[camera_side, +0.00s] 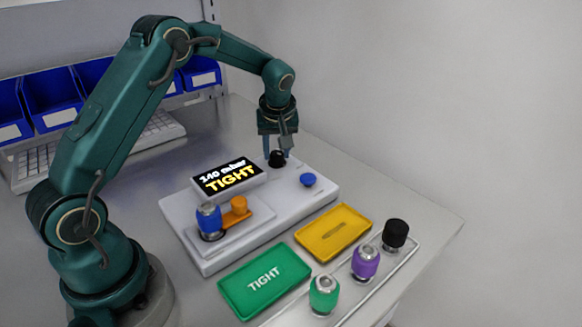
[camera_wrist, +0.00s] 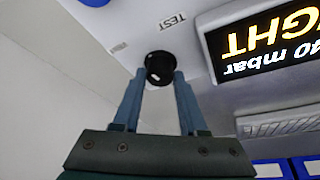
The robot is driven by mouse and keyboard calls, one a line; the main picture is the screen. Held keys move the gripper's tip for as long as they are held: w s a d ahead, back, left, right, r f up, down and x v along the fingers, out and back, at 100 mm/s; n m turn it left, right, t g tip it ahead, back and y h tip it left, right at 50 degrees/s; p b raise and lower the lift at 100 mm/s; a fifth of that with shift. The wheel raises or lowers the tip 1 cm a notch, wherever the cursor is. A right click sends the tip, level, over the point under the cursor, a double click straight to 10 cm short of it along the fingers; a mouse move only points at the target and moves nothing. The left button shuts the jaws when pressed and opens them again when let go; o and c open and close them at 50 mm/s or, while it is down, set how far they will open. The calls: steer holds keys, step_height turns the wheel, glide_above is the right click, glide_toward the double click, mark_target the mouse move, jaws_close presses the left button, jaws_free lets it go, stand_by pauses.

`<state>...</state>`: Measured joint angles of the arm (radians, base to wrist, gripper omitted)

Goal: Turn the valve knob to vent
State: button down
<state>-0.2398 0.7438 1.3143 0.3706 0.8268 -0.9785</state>
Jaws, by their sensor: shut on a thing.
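The black valve knob (camera_side: 277,158) stands on the light grey test unit (camera_side: 315,212), behind the blue button. My gripper (camera_side: 276,150) comes down over it from above. In the wrist view the two blue-grey fingertips (camera_wrist: 157,76) are shut on the sides of the round knob (camera_wrist: 159,66). The knob has small pale marks, but I cannot tell which setting it points to. A "TEST" label (camera_wrist: 172,21) lies beside it, and a second small label (camera_wrist: 118,47) is too blurred to read. The display (camera_side: 229,176) reads "140 mbar" and "TIGHT".
A blue-topped fitting (camera_side: 208,219) sits on the unit beside an orange clamp (camera_side: 239,207). A blue button (camera_side: 308,180) is to the right. A green "TIGHT" tray (camera_side: 265,281), a yellow tray (camera_side: 333,232) and a rack with green, purple and black fittings (camera_side: 365,262) stand in front.

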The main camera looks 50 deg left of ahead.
steer(key=n+g, duration=0.1)
steer(key=n, duration=0.2)
steer(key=n+g, duration=0.1)
steer(key=n, duration=0.2)
steer(key=shift+w+d+n, duration=0.1)
steer(key=shift+w+n, duration=0.05)
steer(key=shift+n, duration=0.15)
stand_by(0.4)
steer(key=shift+c, duration=2.2)
jaws_free()
steer(key=shift+v, duration=2.6)
steer(key=shift+w+d, duration=0.1)
